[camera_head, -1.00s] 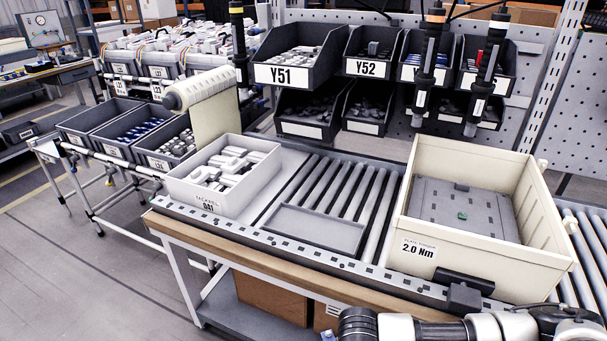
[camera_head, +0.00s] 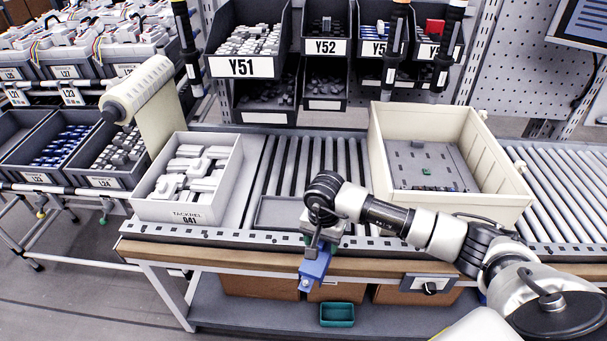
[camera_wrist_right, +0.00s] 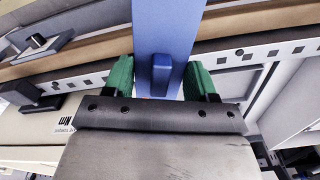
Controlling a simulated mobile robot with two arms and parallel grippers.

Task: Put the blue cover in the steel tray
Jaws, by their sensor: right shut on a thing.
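The blue cover (camera_head: 316,264) hangs in front of the bench's front edge in the head view. My right gripper (camera_head: 312,242) is shut on it. In the right wrist view the blue cover (camera_wrist_right: 168,25) runs up between the two green fingers (camera_wrist_right: 160,78). The shallow steel tray (camera_head: 272,211) lies on the bench beside the rollers, above and left of the gripper in the head view. My right wrist hides part of its right side. My left gripper is not in view.
A white bin of grey parts (camera_head: 143,205) stands left of the tray. A large cream bin (camera_head: 505,196) stands to the right, behind my arm. Rollers (camera_head: 290,165) lie behind the tray. A teal box (camera_head: 337,314) sits on the lower shelf, below the blue cover.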

